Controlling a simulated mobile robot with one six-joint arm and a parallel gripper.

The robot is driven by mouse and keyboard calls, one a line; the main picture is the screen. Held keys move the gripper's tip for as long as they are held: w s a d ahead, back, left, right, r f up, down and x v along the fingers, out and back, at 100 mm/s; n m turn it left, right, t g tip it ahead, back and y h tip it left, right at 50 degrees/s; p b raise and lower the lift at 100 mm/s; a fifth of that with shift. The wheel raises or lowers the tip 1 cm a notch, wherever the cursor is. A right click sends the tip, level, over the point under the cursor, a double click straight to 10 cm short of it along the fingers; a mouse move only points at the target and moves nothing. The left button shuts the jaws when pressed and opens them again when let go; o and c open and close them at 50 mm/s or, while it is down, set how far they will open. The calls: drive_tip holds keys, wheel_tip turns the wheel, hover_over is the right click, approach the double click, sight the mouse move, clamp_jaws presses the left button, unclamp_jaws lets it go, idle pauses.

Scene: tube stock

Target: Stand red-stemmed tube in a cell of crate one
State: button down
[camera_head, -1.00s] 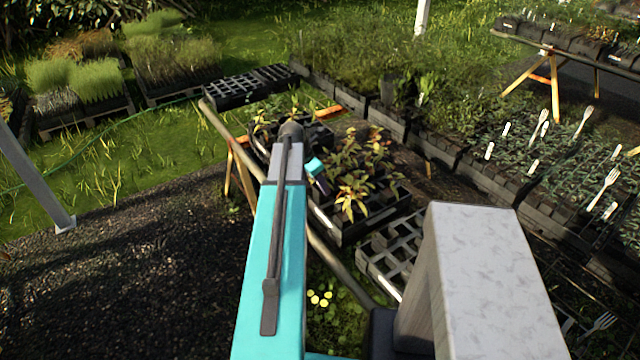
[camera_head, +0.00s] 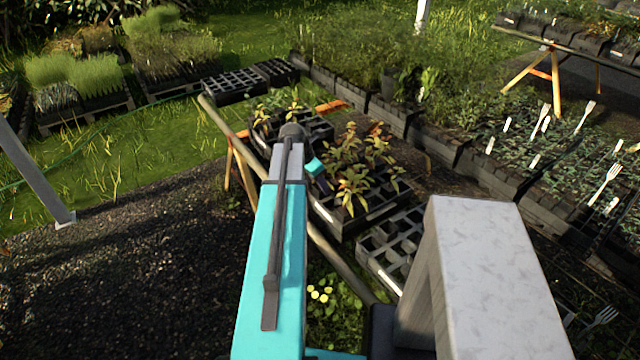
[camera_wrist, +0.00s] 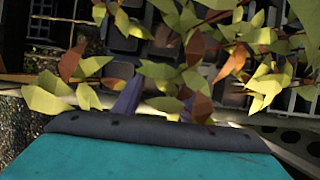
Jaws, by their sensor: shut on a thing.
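My gripper (camera_wrist: 158,104) is shut at the lower middle of the wrist view, with its teal housing below. Yellow-green and orange leaves spread around and above its fingers. The leaves hide what lies between the fingers, so I cannot make out the red-stemmed tube itself. Reddish stems (camera_wrist: 22,78) reach out sideways among the leaves. In the head view, the teal gripper part (camera_head: 315,166) is beside leafy plants (camera_head: 352,168) over a black crate (camera_head: 372,221). A crate with empty cells (camera_head: 392,246) stands nearer. I cannot tell which is crate one.
Another black crate with seedlings (camera_head: 305,130) stands behind my arm. Empty black crates (camera_head: 248,86) are at the far end of the rail-edged bench (camera_head: 222,126). Dense planted trays (camera_head: 500,170) with white labels line the right. Gravel (camera_head: 130,270) is open on the left.

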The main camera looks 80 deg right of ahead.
drive_tip(key=shift+f, duration=0.25)
idle(0.7)
drive_tip(key=c, duration=1)
unclamp_jaws()
drive_tip(key=shift+b+v, duration=1.25)
drive_tip(key=shift+v, duration=5.7)
drive_tip(key=shift+a, duration=0.15)
